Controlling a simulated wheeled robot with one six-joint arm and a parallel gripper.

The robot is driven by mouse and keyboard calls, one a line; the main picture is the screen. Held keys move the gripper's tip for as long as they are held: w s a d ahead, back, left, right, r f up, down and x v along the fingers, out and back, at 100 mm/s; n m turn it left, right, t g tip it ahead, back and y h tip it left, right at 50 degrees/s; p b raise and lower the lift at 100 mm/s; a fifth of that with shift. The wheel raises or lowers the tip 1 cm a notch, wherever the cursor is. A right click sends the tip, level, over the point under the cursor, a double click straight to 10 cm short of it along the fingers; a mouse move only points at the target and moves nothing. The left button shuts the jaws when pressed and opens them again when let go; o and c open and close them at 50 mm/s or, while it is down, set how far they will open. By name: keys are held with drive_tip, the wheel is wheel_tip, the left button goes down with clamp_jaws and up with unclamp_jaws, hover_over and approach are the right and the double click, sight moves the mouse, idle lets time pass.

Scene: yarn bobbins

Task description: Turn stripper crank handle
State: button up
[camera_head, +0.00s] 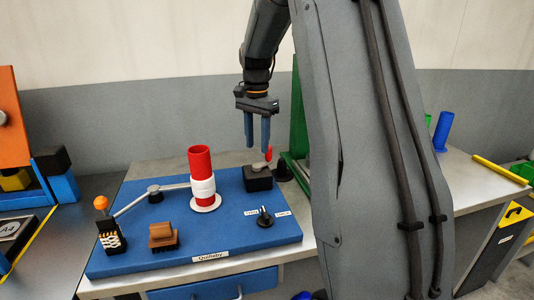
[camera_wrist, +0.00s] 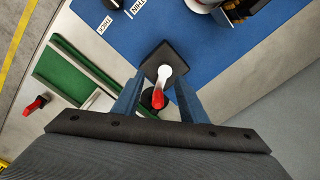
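The stripper crank has a short light grey arm and a red handle (camera_head: 268,153). It sits on a black box (camera_head: 258,180) at the back right of the blue board. In the wrist view the red handle (camera_wrist: 158,98) points toward my gripper, and the dark box (camera_wrist: 155,62) lies beyond it. My gripper (camera_head: 257,145) points down above the crank with two blue fingers apart. In the wrist view the handle appears between the fingers, with a gap on each side. I see no contact; the exact height between fingertips and handle is hard to tell.
The blue board (camera_head: 222,236) also carries a red and white bobbin (camera_head: 200,165), a lever with an orange knob (camera_head: 101,203), a brown brush (camera_head: 162,235) and a black dial (camera_head: 264,217). A green frame (camera_head: 297,135) stands close behind the crank. My arm hides the right.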

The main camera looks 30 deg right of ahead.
sight(268, 161)
drive_tip(key=w+d+m, duration=0.1)
drive_tip(key=d, duration=0.1)
drive_tip(key=w+d+r+m, duration=0.1)
drive_tip(key=d, duration=0.1)
drive_tip(key=w+d+m, duration=0.1)
drive_tip(key=d, duration=0.1)
drive_tip(key=shift+r, duration=0.4)
drive_tip(key=shift+f+p, duration=0.75)
drive_tip(key=shift+f, duration=3)
clamp_jaws()
